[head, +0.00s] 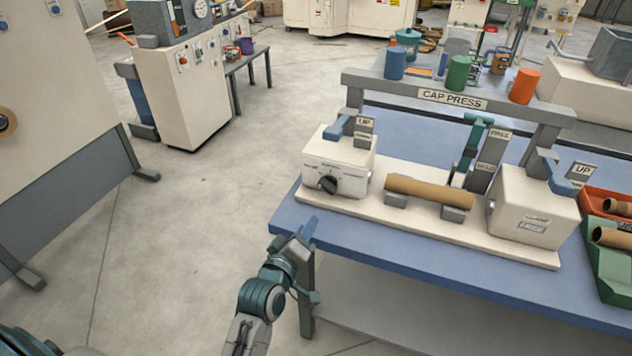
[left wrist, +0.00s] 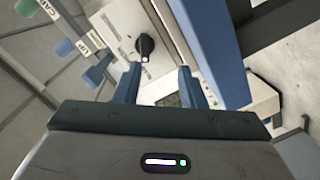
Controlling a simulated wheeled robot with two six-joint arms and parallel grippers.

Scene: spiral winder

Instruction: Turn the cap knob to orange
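The black cap knob (head: 328,184) is on the front face of the white box (head: 337,160) at the left end of the cap press. The labels around it are too small to read. In the left wrist view the knob (left wrist: 146,46) shows beyond my fingers, with a pale pointer mark. My left gripper (head: 300,230) is at the table's front left corner, below and left of the knob, apart from it. In the left wrist view its two blue fingers (left wrist: 159,82) are spread with nothing between them. My right gripper is not in view.
Blue (head: 395,62), green (head: 458,72) and orange (head: 524,86) caps stand along the "CAP PRESS" beam (head: 490,104). A cardboard tube (head: 430,192) rests on cradles between the two white boxes. Red and green bins (head: 607,262) sit at the right. Floor left of the table is clear.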

